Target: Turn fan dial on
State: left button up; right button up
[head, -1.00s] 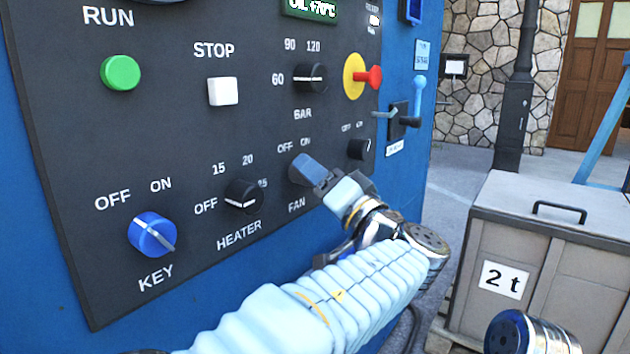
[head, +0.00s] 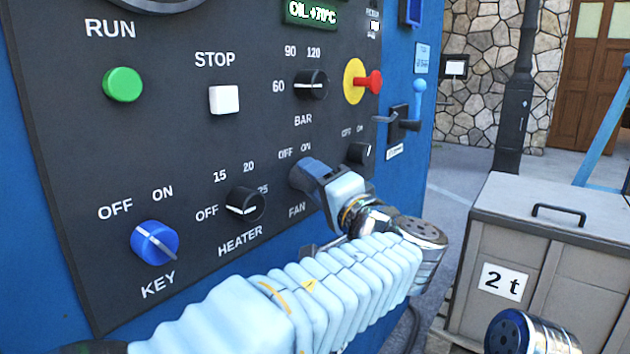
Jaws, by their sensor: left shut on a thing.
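The fan dial sits on the dark control panel (head: 190,130), below its OFF and ON marks and above the FAN label (head: 297,211). My left gripper (head: 308,176) is at the dial, its fingers shut on it. My left arm reaches in from the bottom left, below the panel's lower right part. My right gripper is out of view.
The heater dial (head: 245,204) and blue key switch (head: 155,243) lie left of the gripper. A small black switch (head: 359,153) is close on its right. The red emergency knob (head: 370,82) sticks out above. A grey crate (head: 550,235) marked 2 t stands at the right.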

pick_arm(q)
jog(key=o, duration=1.1)
jog(key=shift+c, duration=0.2)
jog(key=shift+s+d, duration=0.1)
jog(key=b+v, duration=0.2)
jog(key=v, duration=1.1)
jog(key=shift+s+d, duration=0.15)
jog(key=shift+s, duration=0.15)
jog(key=shift+f, duration=0.1)
